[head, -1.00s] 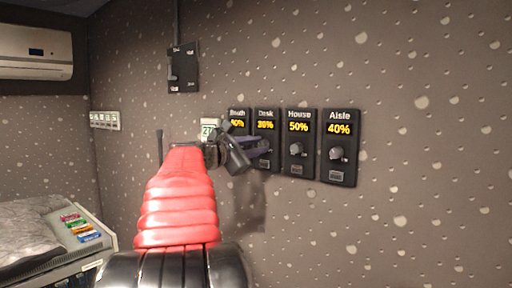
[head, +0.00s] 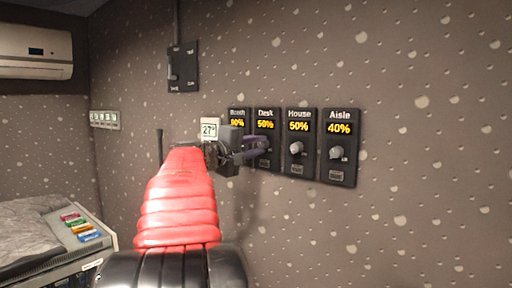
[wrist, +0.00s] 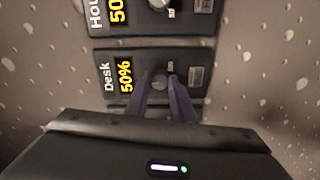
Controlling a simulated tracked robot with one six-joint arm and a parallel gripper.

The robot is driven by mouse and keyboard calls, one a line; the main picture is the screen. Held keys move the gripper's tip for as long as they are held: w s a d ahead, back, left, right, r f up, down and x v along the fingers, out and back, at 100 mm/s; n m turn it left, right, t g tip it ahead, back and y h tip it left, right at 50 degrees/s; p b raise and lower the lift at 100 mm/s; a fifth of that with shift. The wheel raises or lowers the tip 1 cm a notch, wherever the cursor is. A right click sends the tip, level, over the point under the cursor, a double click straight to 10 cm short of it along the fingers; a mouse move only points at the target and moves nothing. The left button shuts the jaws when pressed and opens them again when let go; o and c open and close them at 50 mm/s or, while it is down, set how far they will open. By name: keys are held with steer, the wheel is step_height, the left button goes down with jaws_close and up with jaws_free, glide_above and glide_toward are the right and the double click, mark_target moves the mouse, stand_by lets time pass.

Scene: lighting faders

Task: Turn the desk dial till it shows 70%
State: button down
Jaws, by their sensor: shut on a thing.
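The Desk dimmer panel (head: 265,115) is a dark plate on the wall with a yellow display, second from the left in its row. In the wrist view the Desk display (wrist: 125,76) reads 50%. Its round grey dial (wrist: 160,79) lies between the purple fingertips of my gripper (wrist: 163,90). My gripper (head: 262,147) is shut on this dial. In the head view the fingers mostly cover the dial.
The House panel (head: 299,115) at 50% and the Aisle panel (head: 339,117) at 40% are to the right. The Booth panel (head: 237,114) is close on the left, partly hidden by my gripper. A small white thermostat (head: 209,130) is beside it.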

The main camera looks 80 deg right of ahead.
steer(key=m, duration=0.6)
steer(key=shift+f+m, duration=0.15)
steer(key=shift+m, duration=0.15)
steer(key=m, duration=0.4)
steer(key=shift+w+d+f, duration=0.1)
steer(key=shift+f, duration=0.05)
steer(key=shift+m, duration=0.9)
steer(key=shift+f, duration=0.15)
steer(key=c, duration=1.8)
jaws_free()
steer(key=shift+c, duration=0.2)
steer(key=o, duration=0.3)
steer(key=shift+r, duration=0.2)
steer(key=v, duration=1.3)
steer(key=shift+w+a, duration=0.2)
steer(key=shift+a, duration=0.15)
